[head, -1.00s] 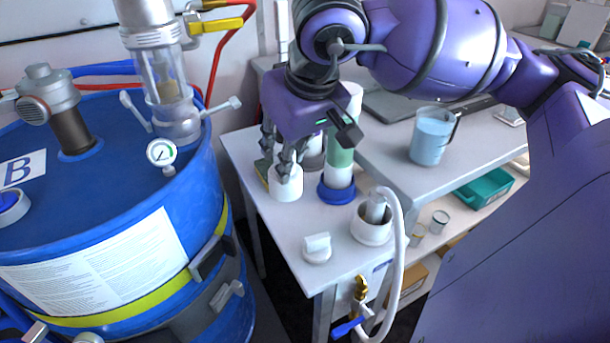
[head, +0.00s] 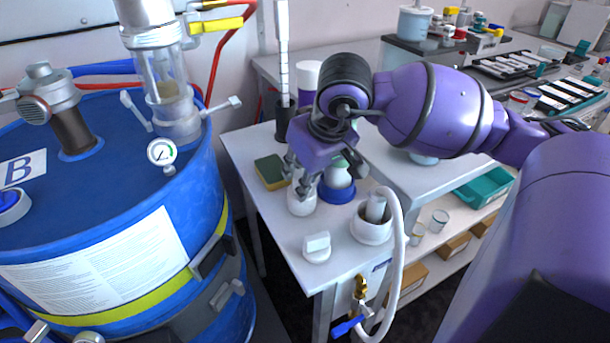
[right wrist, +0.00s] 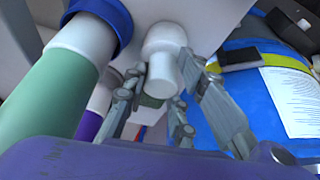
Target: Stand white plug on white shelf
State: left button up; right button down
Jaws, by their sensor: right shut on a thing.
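My right gripper (head: 301,188) is low over the white shelf (head: 275,235), its fingers pointing down. It is shut on a white, stepped, round piece, which I take for the white plug (head: 301,206). In the right wrist view the plug (right wrist: 165,55) shows a wide rounded part and a narrower neck, with the fingers (right wrist: 160,100) beside the neck. The plug looks roughly upright; I cannot tell whether its base touches the shelf. My left gripper is not in view.
A green-and-white cylinder on a blue base (head: 338,190) stands close right of the plug. A sponge (head: 270,172) lies behind left. A white cup with a hose (head: 371,228) and a white knobbed cap (head: 317,247) stand nearer the front. A blue drum (head: 110,220) is left.

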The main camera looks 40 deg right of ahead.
jog(key=shift+f, duration=0.2)
jog(key=c, duration=1.4)
grip_release()
jog(key=shift+c, duration=0.2)
jog(key=shift+r, duration=0.15)
jog(key=shift+r, duration=0.3)
jog(key=p+v, duration=0.1)
jog(key=v, duration=1)
jog(key=shift+s+r, duration=0.2)
